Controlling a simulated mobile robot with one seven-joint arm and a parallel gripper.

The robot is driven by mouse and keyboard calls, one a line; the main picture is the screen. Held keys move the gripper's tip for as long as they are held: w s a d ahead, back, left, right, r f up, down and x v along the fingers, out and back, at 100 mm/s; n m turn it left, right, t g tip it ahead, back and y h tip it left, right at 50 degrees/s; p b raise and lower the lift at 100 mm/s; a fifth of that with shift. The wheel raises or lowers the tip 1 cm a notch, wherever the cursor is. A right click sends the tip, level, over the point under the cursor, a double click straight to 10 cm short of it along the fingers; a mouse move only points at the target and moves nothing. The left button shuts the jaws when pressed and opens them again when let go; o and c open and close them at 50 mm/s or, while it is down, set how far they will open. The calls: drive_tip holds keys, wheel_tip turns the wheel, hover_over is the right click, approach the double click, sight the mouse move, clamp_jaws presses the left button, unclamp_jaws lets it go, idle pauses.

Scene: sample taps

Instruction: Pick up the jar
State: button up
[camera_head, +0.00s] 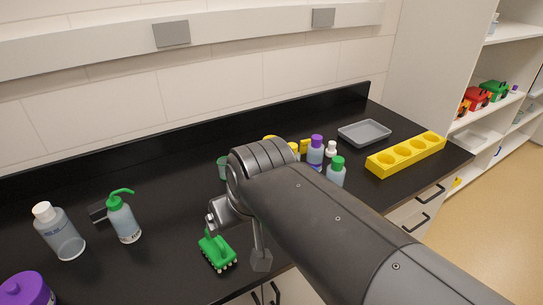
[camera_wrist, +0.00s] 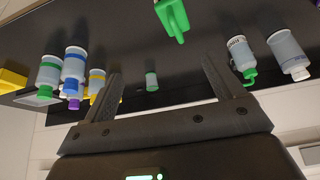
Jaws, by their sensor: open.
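A small jar (camera_wrist: 152,80) with a pale body and green lid shows between my fingers in the wrist view, some way beyond them. In the head view a small green-topped thing (camera_head: 223,168), likely the same jar, stands on the black counter, partly hidden by my arm. My gripper (camera_head: 236,238) is open and empty above the front of the counter, nearer than that jar. In the wrist view its two fingers (camera_wrist: 161,68) are spread wide. A larger purple-lidded container (camera_head: 25,290) is cut off at the lower left.
A green brush-like tool (camera_head: 217,252) lies under my gripper. A green-nozzle wash bottle (camera_head: 124,218) and a clear bottle (camera_head: 60,232) stand left. Purple-capped (camera_head: 316,152) and green-capped (camera_head: 336,172) bottles stand right, near a grey tray (camera_head: 364,133) and yellow rack (camera_head: 406,154).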

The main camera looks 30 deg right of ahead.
drive_tip(key=w+d+r, duration=0.2)
drive_tip(key=w+d, duration=0.3)
drive_tip(key=w, duration=0.5)
drive_tip(key=w+d+r, duration=0.1)
drive_tip(key=w+d, duration=0.3)
drive_tip(key=w, duration=0.5)
drive_tip(key=shift+g, duration=0.6)
drive_tip(key=w+d+f, duration=0.3)
drive_tip(key=w+d, duration=0.2)
drive_tip(key=d, duration=0.1)
drive_tip(key=w+d+f, duration=0.3)
drive_tip(key=w+d, duration=0.3)
drive_tip(key=w+d+f, duration=0.3)
drive_tip(key=w+d, duration=0.2)
drive_tip(key=d, duration=0.2)
drive_tip(key=shift+w+d+f, duration=0.1)
drive_tip(key=shift+w+f, duration=0.25)
drive_tip(key=shift+f, duration=0.05)
drive_tip(key=x, duration=0.4)
drive_tip(key=shift+w+f, duration=0.15)
drive_tip(key=shift+f, duration=0.1)
drive_tip(key=x, duration=0.5)
drive_tip(key=shift+d+f, duration=0.15)
drive_tip(key=shift+f, duration=0.05)
drive_tip(key=c, duration=1.2)
